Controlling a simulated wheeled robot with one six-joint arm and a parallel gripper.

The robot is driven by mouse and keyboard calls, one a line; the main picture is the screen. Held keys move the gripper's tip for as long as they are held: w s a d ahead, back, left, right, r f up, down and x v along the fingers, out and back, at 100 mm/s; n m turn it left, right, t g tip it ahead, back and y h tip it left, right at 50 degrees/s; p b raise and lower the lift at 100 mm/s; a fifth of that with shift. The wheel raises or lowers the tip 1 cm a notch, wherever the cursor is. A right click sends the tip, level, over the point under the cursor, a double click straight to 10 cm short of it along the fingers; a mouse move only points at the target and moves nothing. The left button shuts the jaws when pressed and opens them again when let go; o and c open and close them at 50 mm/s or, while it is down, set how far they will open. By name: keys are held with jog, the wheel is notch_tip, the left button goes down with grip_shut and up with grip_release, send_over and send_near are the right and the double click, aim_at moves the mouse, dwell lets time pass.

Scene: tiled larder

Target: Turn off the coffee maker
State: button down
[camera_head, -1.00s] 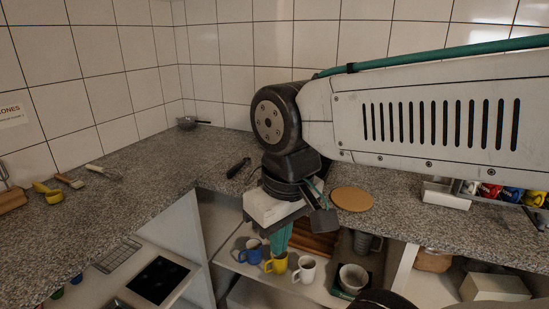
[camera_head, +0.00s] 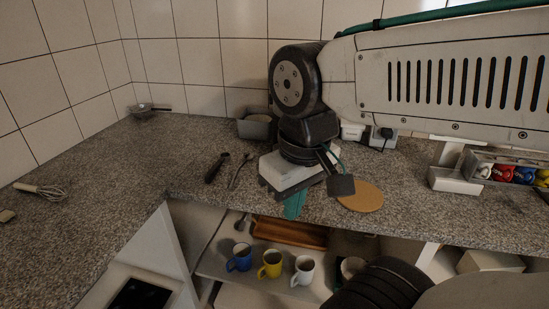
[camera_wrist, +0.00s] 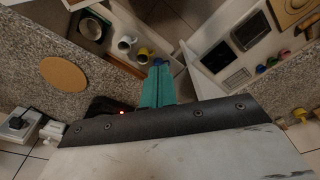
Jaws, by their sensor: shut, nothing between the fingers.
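I cannot make out a coffee maker in either view; my arm hides part of the counter and wall behind it. My gripper (camera_head: 294,206) has teal fingers, pressed together and empty, pointing down near the counter's front edge, left of a round cork mat (camera_head: 359,196). In the wrist view the gripper (camera_wrist: 157,86) shows at the centre, with the cork mat (camera_wrist: 63,74) to its left. A small red light shows on a dark part beside the gripper there; I cannot tell what it belongs to.
A wall socket with a black plug (camera_head: 387,133) is behind the arm. A grey container (camera_head: 257,127) stands by the wall. A rack of coloured items (camera_head: 507,172) is at right. Blue (camera_head: 240,257), yellow (camera_head: 270,264) and white (camera_head: 304,270) mugs stand on a shelf below. The left counter is mostly clear.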

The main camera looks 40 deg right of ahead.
jog(key=w+d+m, duration=0.3)
jog(key=w+d, duration=0.2)
jog(key=w, duration=0.3)
jog(key=w+d+r+m+h, duration=0.1)
jog(key=w+d+m, duration=0.2)
jog(key=w+d, duration=0.2)
jog(key=w+d+m+t+h, duration=0.1)
jog(key=w+d+m, duration=0.2)
jog(key=w, duration=0.9)
jog(key=d, duration=0.3)
jog(key=shift+r+m, duration=0.25)
jog(key=shift+m, duration=0.15)
jog(key=shift+w+f, duration=0.1)
jog(key=x, duration=1.2)
jog(key=shift+a+f, duration=0.25)
jog(key=shift+f, duration=0.65)
